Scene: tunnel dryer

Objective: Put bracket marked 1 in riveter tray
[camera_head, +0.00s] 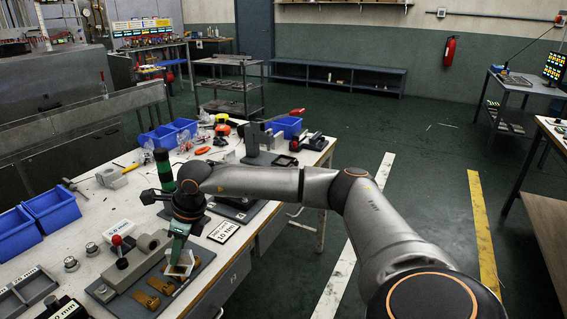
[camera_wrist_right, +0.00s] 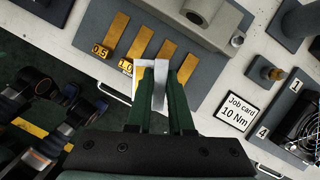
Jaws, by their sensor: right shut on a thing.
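My right gripper (camera_head: 180,254) is shut on a small pale metal bracket (camera_head: 181,266). In the right wrist view the fingertips (camera_wrist_right: 160,76) pinch the bracket (camera_wrist_right: 158,90), which has a silver face and a white flap on its left. No number can be read on it. The gripper is over the front edge of a dark grey plate (camera_head: 191,284) with brass strips (camera_head: 145,299), partly covering them; whether the bracket touches the plate cannot be told. I cannot tell which thing is the riveter tray. My left gripper is not in view.
A red-knobbed lever device (camera_head: 120,252) stands beside the strips. A grey compartment tray (camera_head: 32,286) and blue bins (camera_head: 50,208) are at the left. A job card (camera_head: 223,232) lies right of the gripper. A wired unit (camera_wrist_right: 301,122) has labels 1 and 4 near it.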

